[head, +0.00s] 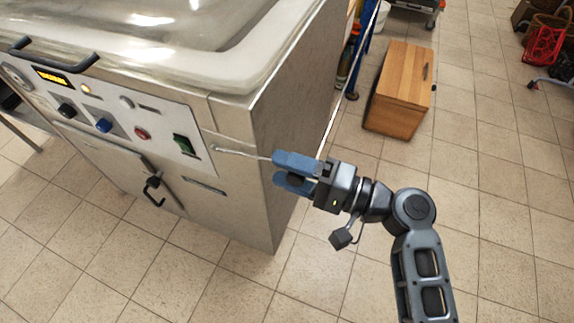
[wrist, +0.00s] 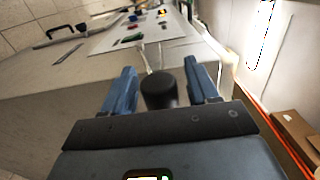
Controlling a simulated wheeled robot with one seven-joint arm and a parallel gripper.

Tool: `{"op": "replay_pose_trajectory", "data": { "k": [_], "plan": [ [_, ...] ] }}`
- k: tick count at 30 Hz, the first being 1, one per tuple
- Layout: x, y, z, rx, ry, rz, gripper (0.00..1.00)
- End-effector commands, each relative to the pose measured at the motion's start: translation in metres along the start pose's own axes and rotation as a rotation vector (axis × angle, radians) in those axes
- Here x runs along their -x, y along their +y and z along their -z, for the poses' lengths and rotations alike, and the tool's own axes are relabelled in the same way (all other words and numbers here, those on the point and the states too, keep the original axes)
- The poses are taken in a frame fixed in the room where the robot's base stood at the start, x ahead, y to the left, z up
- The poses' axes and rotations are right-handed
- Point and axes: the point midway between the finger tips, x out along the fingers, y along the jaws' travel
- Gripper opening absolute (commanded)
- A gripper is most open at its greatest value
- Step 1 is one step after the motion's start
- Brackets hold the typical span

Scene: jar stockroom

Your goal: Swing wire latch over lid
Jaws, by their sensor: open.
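The wire latch (head: 240,153) is a thin pale rod sticking out from the upper right part of the machine's front panel towards my gripper. In the wrist view the wire (wrist: 151,57) shows as two thin prongs running to a dark round knob (wrist: 158,89). My gripper (head: 283,170) has blue fingers and is open, with one finger on each side of the knob. In the wrist view the fingers (wrist: 160,90) stand apart from the knob, with gaps on both sides.
The steel machine (head: 230,205) has a front panel with buttons, a green switch (head: 184,145) and a black door handle (head: 153,190). A black bar handle (head: 50,58) is at its top left. A wooden box (head: 400,88) stands behind.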

Motion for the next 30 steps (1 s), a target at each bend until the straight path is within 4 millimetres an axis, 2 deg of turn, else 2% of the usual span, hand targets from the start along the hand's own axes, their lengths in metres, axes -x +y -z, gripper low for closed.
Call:
{"op": "replay_pose_trajectory", "data": {
  "k": [10, 27, 30],
  "plan": [
    [-0.0038, 0.0002, -0.0001, 0.000, 0.000, -0.001, 0.57],
    [-0.0034, 0.0004, 0.0000, 0.000, 0.000, -0.001, 0.02],
    [-0.0034, 0.0004, 0.0000, 0.000, 0.000, -0.001, 0.00]
  ]
}}
